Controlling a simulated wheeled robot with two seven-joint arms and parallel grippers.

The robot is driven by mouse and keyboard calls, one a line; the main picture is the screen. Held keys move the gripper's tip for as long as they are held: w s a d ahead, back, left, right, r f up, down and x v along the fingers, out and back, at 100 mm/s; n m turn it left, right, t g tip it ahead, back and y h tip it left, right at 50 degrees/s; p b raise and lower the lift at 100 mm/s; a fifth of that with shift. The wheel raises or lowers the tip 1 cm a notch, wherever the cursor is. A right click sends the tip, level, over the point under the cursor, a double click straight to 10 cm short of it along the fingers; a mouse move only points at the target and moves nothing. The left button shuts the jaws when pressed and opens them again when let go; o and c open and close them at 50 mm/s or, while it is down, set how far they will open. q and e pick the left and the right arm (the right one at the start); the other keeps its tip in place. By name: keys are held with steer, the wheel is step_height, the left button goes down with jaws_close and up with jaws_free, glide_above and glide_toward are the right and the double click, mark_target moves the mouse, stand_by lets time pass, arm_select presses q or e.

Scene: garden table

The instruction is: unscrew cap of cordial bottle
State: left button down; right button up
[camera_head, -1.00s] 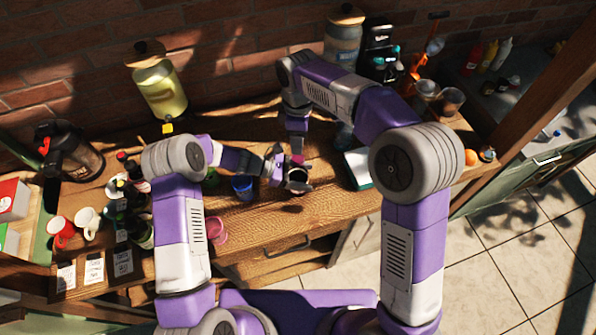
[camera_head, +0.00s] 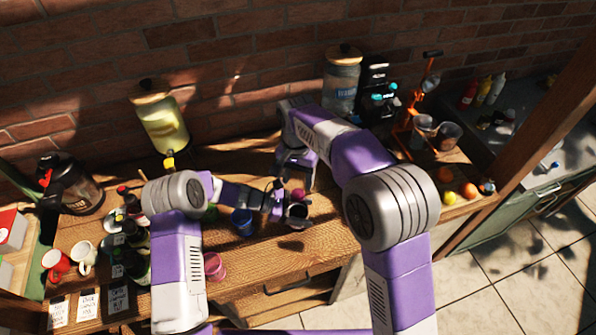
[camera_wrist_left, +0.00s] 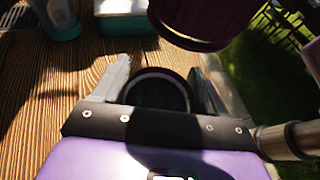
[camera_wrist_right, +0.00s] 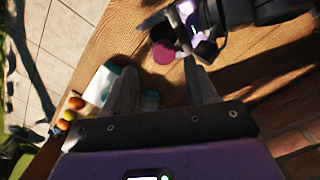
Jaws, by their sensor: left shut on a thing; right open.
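My left gripper (camera_head: 279,207) is shut on a dark, round-ended thing, taken to be the cordial bottle (camera_head: 297,213), held above the table's front. In the left wrist view the bottle (camera_wrist_left: 157,90) shows as a dark round shape between the fingers. A magenta round cap (camera_head: 298,194) shows just above it. A dark maroon cylinder (camera_wrist_left: 205,20), perhaps this cap, is close at the top of the left wrist view. My right gripper (camera_head: 295,172) is open, behind the cap. In the right wrist view the cap (camera_wrist_right: 163,53) lies beyond its empty fingers; contact is unclear.
A blue cup (camera_head: 242,222) and a pink cup (camera_head: 214,266) stand left of the bottle. Mugs and dark bottles crowd the left end. A drink dispenser (camera_head: 160,122) and a glass jar (camera_head: 341,82) stand by the brick wall. Fruit (camera_head: 449,198) lies at right.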

mark_target(298, 193)
steer(key=m, duration=1.2)
steer(key=shift+r, duration=0.15)
steer(key=m, duration=0.6)
steer(key=shift+w+r, duration=0.15)
steer(key=shift+r, duration=0.05)
steer(key=m, duration=0.5)
steer(key=shift+w+r+m+t, duration=0.1)
steer(key=shift+r+m+t, duration=0.2)
steer(key=shift+m, duration=0.1)
steer(key=shift+f, duration=4)
steer(key=shift+c, duration=0.3)
